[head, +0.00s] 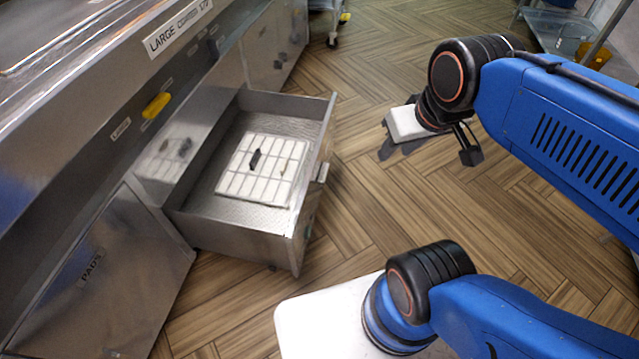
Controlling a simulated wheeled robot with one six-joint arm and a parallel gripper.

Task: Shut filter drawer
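The filter drawer (318,165) is a stainless steel drawer pulled well out of the range front, low over the floor. A pale gridded filter panel (262,185) lies flat inside it, with small dark bits on it. The drawer's front faces right and has a small pale handle (322,172). My gripper (430,150) is to the right of the drawer front, apart from it, above bare floor. Its dark fingers look spread, with a white block-shaped part by the wrist. Nothing is clearly held between them.
The range front (110,110) runs along the left, with a yellow handle (156,105) above the drawer and a closed PADS door (100,275) nearer me. Wooden floor (370,210) is clear right of the drawer. A metal shelf unit (560,35) stands at the upper right.

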